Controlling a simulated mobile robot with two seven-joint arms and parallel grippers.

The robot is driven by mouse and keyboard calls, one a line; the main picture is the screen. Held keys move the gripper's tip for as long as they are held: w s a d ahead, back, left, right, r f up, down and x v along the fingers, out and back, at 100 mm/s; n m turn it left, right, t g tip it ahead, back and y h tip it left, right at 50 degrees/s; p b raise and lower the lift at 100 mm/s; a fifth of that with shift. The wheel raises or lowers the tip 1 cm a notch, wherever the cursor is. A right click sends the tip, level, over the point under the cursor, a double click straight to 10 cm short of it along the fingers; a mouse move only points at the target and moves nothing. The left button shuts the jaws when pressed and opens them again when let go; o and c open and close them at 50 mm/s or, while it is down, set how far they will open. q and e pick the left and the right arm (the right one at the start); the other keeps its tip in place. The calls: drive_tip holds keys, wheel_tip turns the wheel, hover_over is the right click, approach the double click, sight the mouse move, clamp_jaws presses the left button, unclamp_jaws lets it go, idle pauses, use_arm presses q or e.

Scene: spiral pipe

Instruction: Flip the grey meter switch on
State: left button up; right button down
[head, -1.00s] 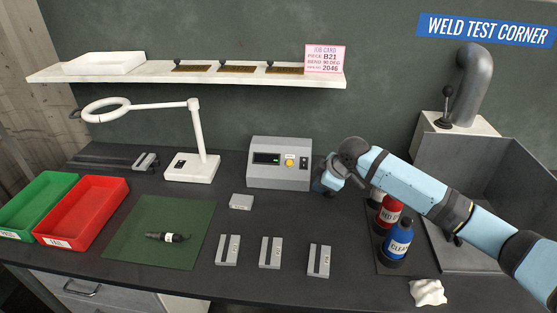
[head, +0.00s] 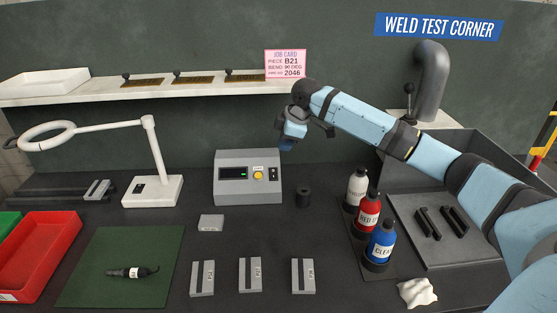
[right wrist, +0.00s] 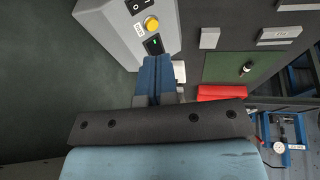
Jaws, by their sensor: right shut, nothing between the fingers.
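The grey meter (head: 248,188) stands on the dark bench, with a dark display showing a small green light, a yellow knob (head: 258,175) and a small black switch (head: 273,174) at the right of its front. I cannot tell which way the switch is set. My right gripper (head: 287,147) is above the meter's top right corner, apart from it, with blue fingers shut and empty. In the right wrist view the shut fingers (right wrist: 158,62) point towards the meter (right wrist: 105,18), and its switch (right wrist: 136,5) shows at the top edge. My left gripper is not in view.
A black cylinder (head: 303,197) stands right of the meter. Several bottles, including a red one (head: 368,212) and a blue one (head: 380,244), stand further right. A magnifier lamp (head: 152,190) is on the left. Grey blocks (head: 250,275) lie in front; the shelf (head: 200,91) hangs behind.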

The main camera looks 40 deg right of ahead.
sight(271, 177)
drive_tip(key=x, duration=0.8)
drive_tip(key=d+x, duration=0.1)
drive_tip(key=x, duration=0.3)
drive_tip(key=shift+w, duration=0.15)
drive_tip(key=shift+w+d+f, duration=0.15)
drive_tip(key=shift+w+f, duration=0.05)
drive_tip(key=shift+f, duration=0.4)
drive_tip(key=shift+p, duration=0.3)
drive_tip(key=shift+f, duration=0.1)
drive_tip(key=shift+r+p, duration=0.85)
drive_tip(key=shift+p, duration=0.2)
